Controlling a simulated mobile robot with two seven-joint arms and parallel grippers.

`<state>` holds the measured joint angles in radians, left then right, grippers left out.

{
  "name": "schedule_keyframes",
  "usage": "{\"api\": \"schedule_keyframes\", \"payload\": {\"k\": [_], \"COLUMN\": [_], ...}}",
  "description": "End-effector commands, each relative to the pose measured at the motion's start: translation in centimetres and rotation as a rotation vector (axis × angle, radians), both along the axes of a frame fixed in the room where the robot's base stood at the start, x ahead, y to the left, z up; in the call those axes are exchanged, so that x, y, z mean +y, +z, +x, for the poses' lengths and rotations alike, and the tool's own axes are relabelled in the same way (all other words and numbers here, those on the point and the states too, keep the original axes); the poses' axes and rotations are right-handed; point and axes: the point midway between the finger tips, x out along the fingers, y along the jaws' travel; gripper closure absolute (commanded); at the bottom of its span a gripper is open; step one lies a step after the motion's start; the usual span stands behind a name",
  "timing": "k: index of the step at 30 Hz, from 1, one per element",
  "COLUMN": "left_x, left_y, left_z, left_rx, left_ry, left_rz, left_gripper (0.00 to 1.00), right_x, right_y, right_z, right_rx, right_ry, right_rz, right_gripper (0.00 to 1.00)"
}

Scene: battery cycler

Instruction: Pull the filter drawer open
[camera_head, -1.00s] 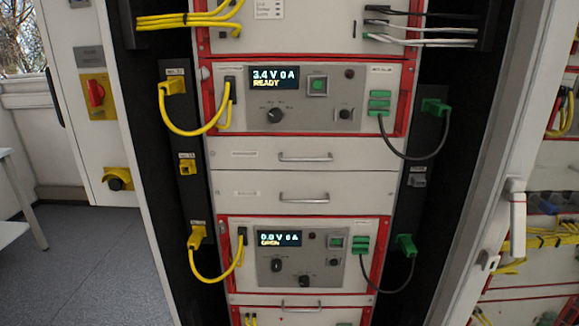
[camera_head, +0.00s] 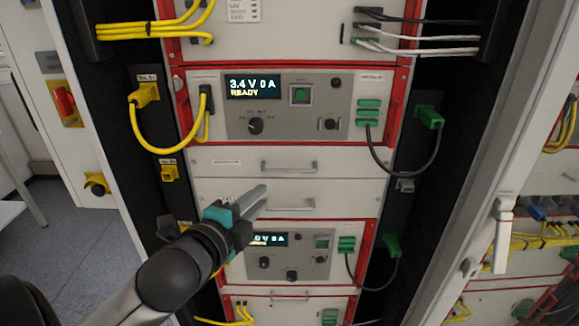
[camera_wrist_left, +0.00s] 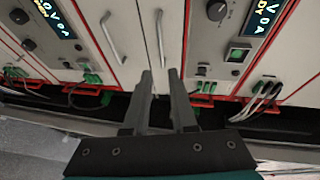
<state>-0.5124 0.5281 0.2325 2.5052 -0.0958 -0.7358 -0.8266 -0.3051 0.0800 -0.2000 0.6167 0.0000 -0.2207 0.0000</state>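Two flat white drawers sit between the two cycler units, and I cannot read which label says filter. The upper drawer (camera_head: 345,160) has a horizontal bar handle (camera_head: 289,167), and the lower drawer (camera_head: 350,196) has a similar one (camera_head: 292,208). Both drawers look shut. My left gripper (camera_head: 262,198) is open and empty in front of the lower drawer in the head view, partly covering it. In the left wrist view its fingers (camera_wrist_left: 160,75) point at the drawers. The upper handle (camera_wrist_left: 160,37) lies beyond the gap between them, apart; the lower handle (camera_wrist_left: 112,37) is further left. My right gripper is not in view.
The upper cycler (camera_head: 300,85) reads 3.4 V 0 A READY. A lower cycler (camera_head: 335,272) is partly behind my left arm. Yellow cables (camera_head: 150,148) loop at the left and dark cables (camera_head: 400,170) at the right. An open cabinet door (camera_head: 500,200) stands at the right.

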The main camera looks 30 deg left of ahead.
Motion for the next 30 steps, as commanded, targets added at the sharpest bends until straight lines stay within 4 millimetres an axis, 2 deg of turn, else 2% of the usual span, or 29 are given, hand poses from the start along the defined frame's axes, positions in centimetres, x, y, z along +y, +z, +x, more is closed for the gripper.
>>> {"api": "schedule_keyframes", "payload": {"k": [8, 30], "left_x": [0.3, 1.9], "left_y": [-0.3, -2.1], "left_z": [2.2, 12.6], "left_rx": [-0.007, -0.003], "left_ry": [-0.002, 0.001], "left_rz": [0.002, -0.001], "left_gripper": [0.75, 0.75], "right_x": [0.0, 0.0], "right_y": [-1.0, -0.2], "right_z": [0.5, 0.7], "right_rx": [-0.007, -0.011], "right_ry": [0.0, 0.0], "right_rz": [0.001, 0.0], "right_gripper": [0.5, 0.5]}}
